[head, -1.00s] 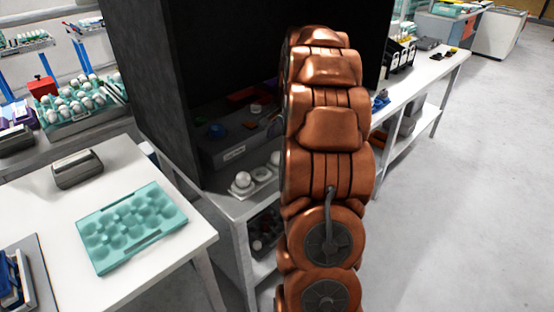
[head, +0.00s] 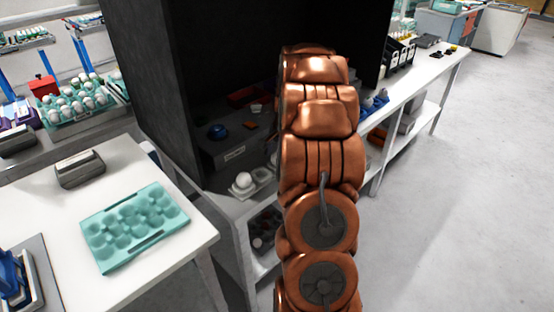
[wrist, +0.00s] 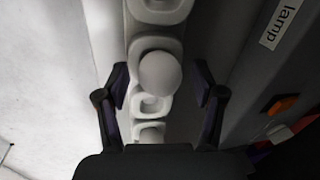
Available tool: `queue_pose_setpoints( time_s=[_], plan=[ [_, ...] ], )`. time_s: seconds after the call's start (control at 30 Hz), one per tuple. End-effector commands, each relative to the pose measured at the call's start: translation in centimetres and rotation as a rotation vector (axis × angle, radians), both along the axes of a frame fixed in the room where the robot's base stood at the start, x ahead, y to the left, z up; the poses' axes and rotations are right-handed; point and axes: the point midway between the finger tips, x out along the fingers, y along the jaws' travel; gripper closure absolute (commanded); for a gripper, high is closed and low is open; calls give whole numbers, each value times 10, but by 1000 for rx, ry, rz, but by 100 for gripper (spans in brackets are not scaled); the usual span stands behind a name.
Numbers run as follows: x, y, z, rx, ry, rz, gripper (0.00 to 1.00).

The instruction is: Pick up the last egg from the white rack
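A white egg (head: 244,180) sits in the white rack (head: 264,175) on the shelf of the dark cabinet. In the wrist view the egg (wrist: 160,72) sits in one cup of the rack (wrist: 152,104), and the other visible cups look empty. My gripper (wrist: 160,82) is open, with one finger on each side of the rack near the egg. Neither finger appears to touch the egg. In the head view my copper arm hides the gripper and part of the rack.
A dark box labelled "lamp" (wrist: 270,80) stands right beside the rack in the wrist view. An empty teal egg tray (head: 135,222) lies on the white table (head: 60,222) at the left. A grey device (head: 80,168) is behind it. A fuller egg tray (head: 75,110) stands at the back left.

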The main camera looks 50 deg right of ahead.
Motion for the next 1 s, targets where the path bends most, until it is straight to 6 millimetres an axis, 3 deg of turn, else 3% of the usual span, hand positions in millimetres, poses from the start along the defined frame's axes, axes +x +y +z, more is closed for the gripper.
queue_pose_setpoints(
  time_s=[0.27,0.67,1.0],
  plan=[
    [0,0,0,0,0,0,64],
    [0,0,2,-1,-1,0,65],
    [0,0,28,-1,0,1,65]
  ],
)
